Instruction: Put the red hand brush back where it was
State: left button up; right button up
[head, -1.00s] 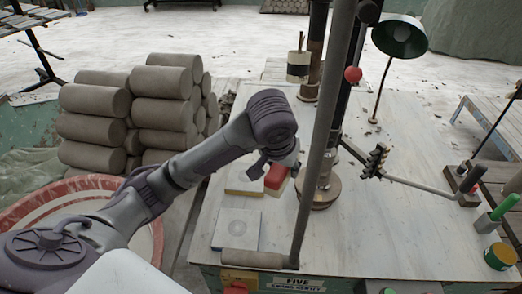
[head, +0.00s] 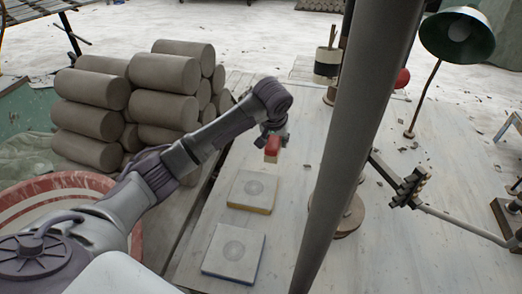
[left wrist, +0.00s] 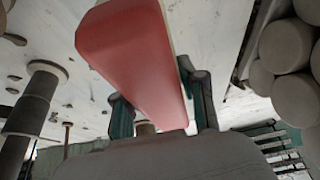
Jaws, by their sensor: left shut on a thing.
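The red hand brush (head: 272,147) hangs from my left gripper (head: 272,133), beyond the far square pad in the head view. In the left wrist view the red brush (left wrist: 135,55) fills the upper middle, with the gripper's dark green fingers (left wrist: 162,112) on either side of it. My left gripper is shut on the brush. The brush seems to be above the pale tabletop (head: 300,120); the exact gap cannot be told. My right gripper is not in view.
A thick grey post (head: 360,130) crosses the right side. Stacked clay cylinders (head: 165,90) stand left. A green lamp (head: 457,35) stands right.

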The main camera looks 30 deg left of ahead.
pick_arm(q)
jog(key=a+f, duration=0.1)
jog(key=f, duration=0.1)
jog(key=a+f, duration=0.2)
jog(key=w+a+f+p, duration=0.1)
jog(key=a+f, duration=0.1)
jog(key=f, duration=0.1)
jog(key=shift+f, duration=0.1)
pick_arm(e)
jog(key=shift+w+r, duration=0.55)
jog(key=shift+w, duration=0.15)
pick_arm(q)
jog(key=shift+f, duration=0.55)
jog(key=o, duration=1)
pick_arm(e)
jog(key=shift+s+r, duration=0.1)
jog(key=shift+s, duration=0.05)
pick_arm(q)
jog(key=shift+r, duration=0.1)
